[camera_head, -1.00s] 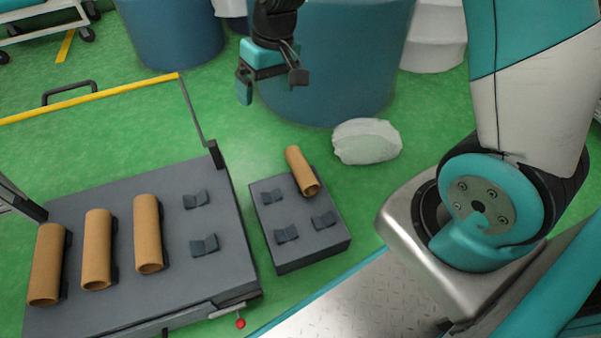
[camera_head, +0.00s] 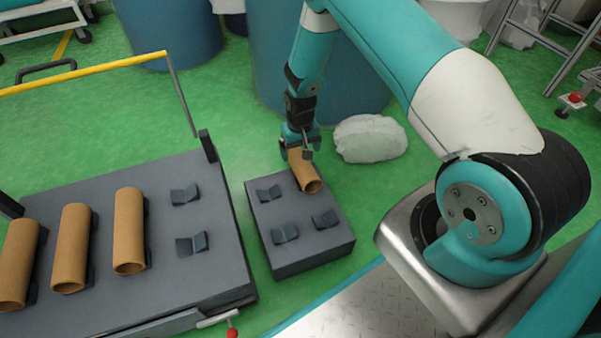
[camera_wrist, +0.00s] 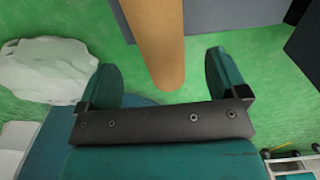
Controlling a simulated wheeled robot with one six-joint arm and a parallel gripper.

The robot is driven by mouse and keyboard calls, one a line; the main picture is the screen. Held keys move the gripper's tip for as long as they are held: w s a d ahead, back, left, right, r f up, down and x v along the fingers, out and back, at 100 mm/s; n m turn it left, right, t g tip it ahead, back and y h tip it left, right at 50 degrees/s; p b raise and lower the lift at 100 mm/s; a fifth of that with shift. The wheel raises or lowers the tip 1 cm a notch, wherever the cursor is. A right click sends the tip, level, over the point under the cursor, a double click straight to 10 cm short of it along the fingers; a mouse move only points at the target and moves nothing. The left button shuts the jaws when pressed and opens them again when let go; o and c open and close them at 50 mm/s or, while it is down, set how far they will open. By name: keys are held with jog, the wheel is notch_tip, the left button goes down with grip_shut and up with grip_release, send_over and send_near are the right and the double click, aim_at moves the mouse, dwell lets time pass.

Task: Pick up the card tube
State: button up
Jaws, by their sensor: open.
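A brown card tube (camera_head: 306,175) lies on the small grey block (camera_head: 306,250), at its back right, in the head view. My gripper (camera_head: 299,153) is at the far end of this tube. In the wrist view the tube (camera_wrist: 158,40) reaches down toward my gripper (camera_wrist: 165,85), its end between the two open fingers, with gaps on both sides. I cannot tell how high the fingers are relative to the tube. Several other card tubes (camera_head: 129,230) lie on the larger grey cart (camera_head: 215,265) at left.
The small block has several empty dark cradles (camera_head: 285,233), and the cart has two (camera_head: 191,243). A whitish lump (camera_head: 370,138) lies on the green floor right of my gripper. Blue bins (camera_head: 270,60) stand behind. The cart has a yellow rail (camera_head: 80,73).

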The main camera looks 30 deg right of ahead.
aim_at(301, 161)
jog(key=f+b, duration=0.5)
jog(key=f, duration=0.3)
jog(key=shift+s+b, duration=0.2)
jog(key=shift+b, duration=0.1)
jog(key=shift+r, duration=0.15)
jog(key=shift+c, duration=0.4)
jog(key=c, duration=0.9)
